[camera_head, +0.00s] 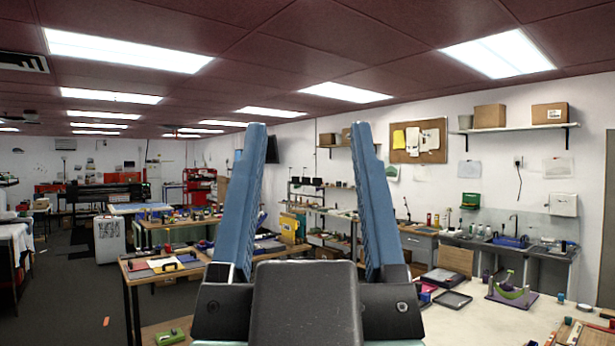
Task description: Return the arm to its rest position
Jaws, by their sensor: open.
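My gripper (307,132) fills the middle of the head view, close to the camera. Its two long blue fingers point up and stand wide apart, with nothing between them. The dark block of its body (305,300) shows at the bottom middle. It hides part of the shelves and tables behind it. The rest of my arm is not clearly in view.
A pale worktop (480,325) lies at the lower right, with a purple and green device (512,290) and a black tray (452,301) on it. Work tables (165,277) stand at the left. Sinks (510,241) line the right wall. Dark floor (65,300) is open at the left.

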